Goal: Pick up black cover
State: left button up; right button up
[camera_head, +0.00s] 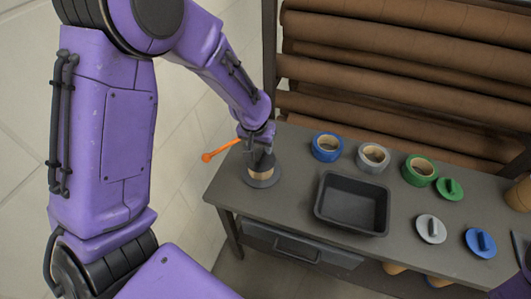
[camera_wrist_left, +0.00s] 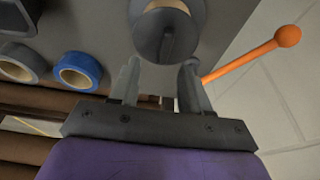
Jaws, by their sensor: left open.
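The black cover (camera_wrist_left: 168,38) is a dark round disc with a raised bar handle, at the top middle of the left wrist view. A dark round piece with a tan roll (camera_head: 260,173) on it stands at the table's left end in the head view; my gripper partly hides it. My left gripper (camera_head: 259,153) is just above this stack. In the left wrist view its two open fingers (camera_wrist_left: 158,78) point toward the cover's handle, with nothing clearly held. Dark and purple parts at the head view's lower right edge seem to be my right arm; its jaws cannot be made out.
A black tray (camera_head: 352,228) stands mid-table. Blue (camera_head: 326,148), grey (camera_head: 373,157) and green (camera_head: 419,171) tape rolls lie behind it. Green (camera_head: 450,189), grey (camera_head: 431,229) and blue (camera_head: 480,242) covers lie right. An orange ball-ended rod (camera_head: 221,150) shows beside my left gripper.

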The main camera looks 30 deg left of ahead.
aim_at(261, 154)
pick_arm(q)
jog(key=shift+s+a+f+p, duration=0.2)
jog(key=shift+s+f+p, duration=0.25)
jog(key=shift+s, duration=0.35)
jog(key=shift+p+x, duration=0.35)
jog(key=shift+x, duration=0.45)
jog(key=w+f, duration=0.2)
jog(key=f, duration=0.1)
jog(key=shift+w+a+f, duration=0.25)
jog(key=shift+w+f, duration=0.1)
jog(key=shift+w, duration=0.05)
jog(key=shift+s+r, duration=0.15)
jog(key=shift+s, duration=0.05)
jog(key=shift+s+r, duration=0.15)
jog(key=shift+s, duration=0.1)
jog(key=shift+c, duration=0.9)
jog(key=c, duration=0.5)
jog(key=shift+d, duration=0.1)
grip_shut()
pick_arm(e)
jog(key=shift+s+r, duration=0.9)
jog(key=shift+r, duration=0.15)
pick_arm(q)
jog(key=shift+w+r, duration=0.1)
pick_arm(e)
jog(key=shift+f, duration=0.1)
